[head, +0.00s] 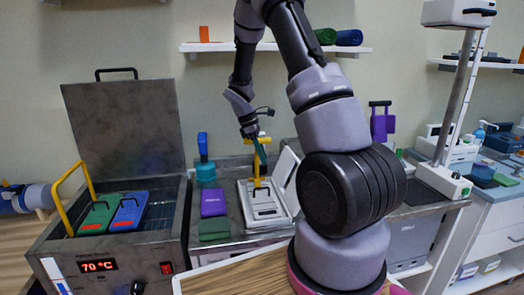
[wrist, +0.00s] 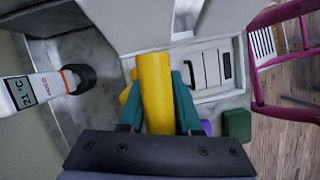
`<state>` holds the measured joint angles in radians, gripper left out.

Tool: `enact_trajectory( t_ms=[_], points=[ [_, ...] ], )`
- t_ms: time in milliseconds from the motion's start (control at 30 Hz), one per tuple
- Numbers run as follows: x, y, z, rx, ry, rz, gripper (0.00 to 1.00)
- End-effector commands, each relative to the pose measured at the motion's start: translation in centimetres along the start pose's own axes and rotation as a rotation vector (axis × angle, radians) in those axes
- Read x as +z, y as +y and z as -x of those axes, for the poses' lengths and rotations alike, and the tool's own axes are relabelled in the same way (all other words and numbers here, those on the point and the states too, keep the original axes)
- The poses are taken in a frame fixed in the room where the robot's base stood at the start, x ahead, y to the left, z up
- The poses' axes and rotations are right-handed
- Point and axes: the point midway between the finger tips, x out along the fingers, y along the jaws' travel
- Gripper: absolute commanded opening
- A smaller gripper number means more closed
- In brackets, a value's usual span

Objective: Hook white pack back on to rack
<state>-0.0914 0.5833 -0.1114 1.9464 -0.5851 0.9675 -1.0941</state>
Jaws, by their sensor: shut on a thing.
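My gripper (head: 256,143) is shut on a yellow bar-shaped handle (head: 261,158), whose lower end is just above or at the black loop of the white pack; I cannot tell if they touch. In the wrist view the yellow handle (wrist: 155,85) stands between my teal fingers. The white pack (head: 266,208) lies flat in a pale open tray on the middle counter. It also shows in the wrist view (wrist: 208,70), with its black loop on top. The rack (head: 158,212) is in the open steel tank at left, where a green pack (head: 97,215) and a blue pack (head: 128,213) are.
The steel tank (head: 110,262) reads 70 °C and its lid (head: 122,125) stands up behind. A yellow bar (head: 69,190) rises at its left.

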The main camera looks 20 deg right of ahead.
Motion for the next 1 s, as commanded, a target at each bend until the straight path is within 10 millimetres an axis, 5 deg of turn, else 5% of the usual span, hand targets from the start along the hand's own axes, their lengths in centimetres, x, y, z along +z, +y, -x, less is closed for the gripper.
enact_trajectory(
  t_ms=[1000],
  points=[
    [1.8, -6.4, -0.6, 0.002, 0.001, 0.002, 0.0]
  ],
)
